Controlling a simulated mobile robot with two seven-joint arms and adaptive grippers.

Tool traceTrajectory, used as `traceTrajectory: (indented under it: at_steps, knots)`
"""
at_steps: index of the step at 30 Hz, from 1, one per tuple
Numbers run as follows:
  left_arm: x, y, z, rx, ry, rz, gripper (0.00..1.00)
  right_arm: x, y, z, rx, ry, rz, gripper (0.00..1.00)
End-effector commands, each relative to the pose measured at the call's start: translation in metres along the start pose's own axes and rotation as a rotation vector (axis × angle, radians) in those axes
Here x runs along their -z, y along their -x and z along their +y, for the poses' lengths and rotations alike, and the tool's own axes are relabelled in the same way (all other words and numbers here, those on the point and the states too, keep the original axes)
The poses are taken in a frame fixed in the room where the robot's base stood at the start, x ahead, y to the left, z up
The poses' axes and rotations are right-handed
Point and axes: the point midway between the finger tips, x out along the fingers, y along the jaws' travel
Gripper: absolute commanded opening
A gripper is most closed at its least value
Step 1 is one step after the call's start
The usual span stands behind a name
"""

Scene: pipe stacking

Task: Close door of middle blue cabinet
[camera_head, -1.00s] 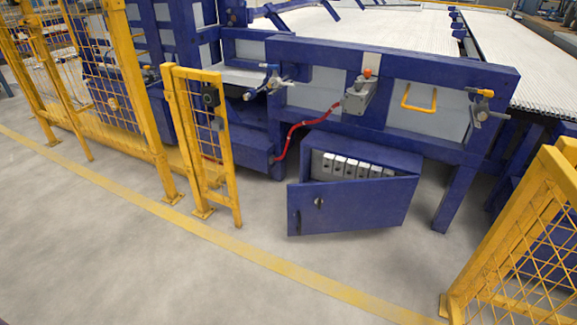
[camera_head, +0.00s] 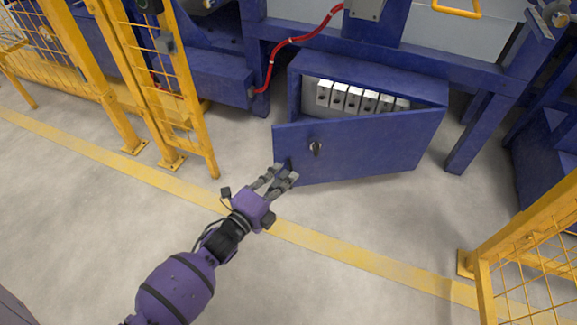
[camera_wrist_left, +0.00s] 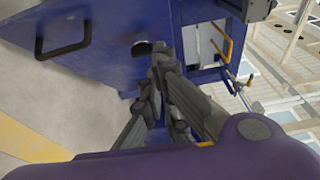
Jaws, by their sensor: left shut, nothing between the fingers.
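The blue cabinet (camera_head: 300,85) stands low under the blue machine frame. Its door (camera_head: 375,145) is hinged at the right and stands part open, swung out toward me, with a dark latch (camera_head: 316,148) on its face. A row of light grey blocks (camera_head: 350,99) shows inside. My left gripper (camera_head: 285,172) is shut and empty at the door's lower left corner; I cannot tell whether it touches the door. In the left wrist view, the gripper fingers (camera_wrist_left: 165,65) are in front of the blue door (camera_wrist_left: 110,65) with its black handle (camera_wrist_left: 63,47). My right gripper is not in view.
Yellow mesh fencing (camera_head: 185,100) stands to the left, and more yellow fencing (camera_head: 530,245) stands at the lower right. A red cable (camera_head: 300,38) hangs above the cabinet's left side. The grey floor (camera_head: 350,285) in front is clear, crossed by a yellow line (camera_head: 335,252).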

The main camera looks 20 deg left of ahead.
Motion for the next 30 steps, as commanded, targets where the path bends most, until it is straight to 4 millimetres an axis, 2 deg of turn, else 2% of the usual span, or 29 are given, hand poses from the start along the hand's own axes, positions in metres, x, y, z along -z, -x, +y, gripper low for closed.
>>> traceTrajectory:
  at_steps: [6, 13, 15, 21, 30]
  knots:
    - [0.000, -0.043, 0.002, 0.000, 0.001, 0.000, 0.00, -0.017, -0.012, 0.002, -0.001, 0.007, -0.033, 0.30]
    - [0.001, -0.091, 0.003, -0.001, 0.004, 0.000, 0.00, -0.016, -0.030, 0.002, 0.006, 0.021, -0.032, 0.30]
    - [-0.010, -0.099, 0.004, -0.003, -0.001, -0.001, 0.00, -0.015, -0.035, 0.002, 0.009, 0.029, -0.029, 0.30]
    - [-0.025, -0.114, 0.002, -0.003, 0.004, -0.001, 0.00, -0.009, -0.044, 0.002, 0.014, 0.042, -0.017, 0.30]
    - [-0.028, -0.117, 0.001, -0.003, 0.005, -0.001, 0.00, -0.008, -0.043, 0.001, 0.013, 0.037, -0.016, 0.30]
